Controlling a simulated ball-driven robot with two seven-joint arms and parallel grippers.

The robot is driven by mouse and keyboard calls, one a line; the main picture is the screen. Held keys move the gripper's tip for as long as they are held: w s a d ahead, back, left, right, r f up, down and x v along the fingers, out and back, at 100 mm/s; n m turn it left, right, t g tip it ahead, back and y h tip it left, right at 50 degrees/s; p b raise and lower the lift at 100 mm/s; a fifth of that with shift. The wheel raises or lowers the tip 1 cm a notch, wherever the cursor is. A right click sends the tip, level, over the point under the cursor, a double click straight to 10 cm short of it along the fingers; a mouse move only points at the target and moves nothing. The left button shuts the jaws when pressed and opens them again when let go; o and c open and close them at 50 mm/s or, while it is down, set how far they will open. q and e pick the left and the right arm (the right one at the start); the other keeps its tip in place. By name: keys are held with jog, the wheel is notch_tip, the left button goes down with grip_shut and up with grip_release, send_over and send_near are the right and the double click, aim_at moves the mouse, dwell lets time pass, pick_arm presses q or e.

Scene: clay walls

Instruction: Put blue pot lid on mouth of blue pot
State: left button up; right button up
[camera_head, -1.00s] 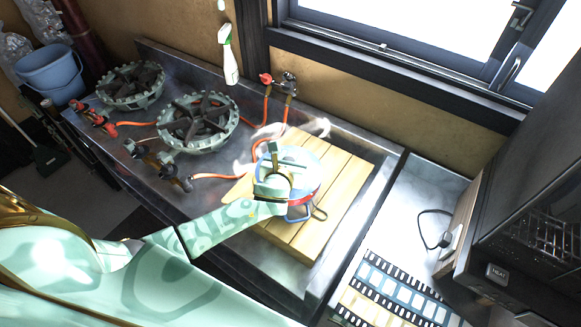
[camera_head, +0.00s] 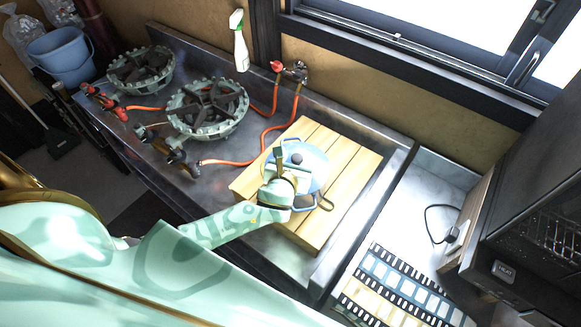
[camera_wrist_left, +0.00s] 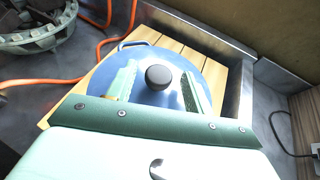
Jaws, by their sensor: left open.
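The blue pot lid (camera_head: 314,165) with its black knob (camera_head: 293,160) lies over the blue pot, whose side handle (camera_head: 303,205) shows at the lid's near edge. The lid looks level and seated, though the pot's mouth is hidden under it. In the left wrist view the lid (camera_wrist_left: 172,58) fills the middle. My left gripper (camera_head: 279,167) is close above the lid. In the wrist view its two green fingers (camera_wrist_left: 158,86) are apart, one on each side of the black knob, with gaps. My right gripper is not in view.
The pot stands on a slatted wooden board (camera_head: 343,183) in the metal counter. Two gas burners (camera_head: 207,108) with orange hoses (camera_head: 265,125) are at the left. A spray bottle (camera_head: 239,42) stands behind. A dark oven (camera_head: 535,190) is at the right.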

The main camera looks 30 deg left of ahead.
pick_arm(q)
jog(key=p+v, duration=0.1)
jog(key=v, duration=0.7)
jog(key=shift+s, duration=0.15)
jog(key=s+a+r+n+g+y, duration=0.1)
jog(key=s+a+r+n+g, duration=0.25)
jog(key=s+n, duration=0.65)
jog(key=s+a+r+n+g+y, duration=0.1)
jog(key=s+a+r+n+g, duration=0.3)
jog(key=n, duration=1.3)
jog(key=s+d+f+g+h+b, duration=0.1)
jog(key=s+d+f+h+b, duration=0.15)
jog(key=f, duration=1.25)
jog(key=s+d+f+h+b, duration=0.1)
jog(key=d+f+b, duration=0.15)
jog(key=f, duration=1.25)
jog(key=s+f+n+g+b, duration=0.1)
jog(key=s+f+b, duration=0.2)
jog(key=s+f, duration=0.6)
jog(key=s+f+n+g+h+b, duration=0.1)
jog(key=s+f+g+b, duration=0.1)
jog(key=s+f, duration=0.8)
notch_tip(320, 180, down, 5)
jog(key=shift+s+n+b, duration=0.25)
jog(key=shift+n+b, duration=0.05)
jog(key=shift+b, duration=0.35)
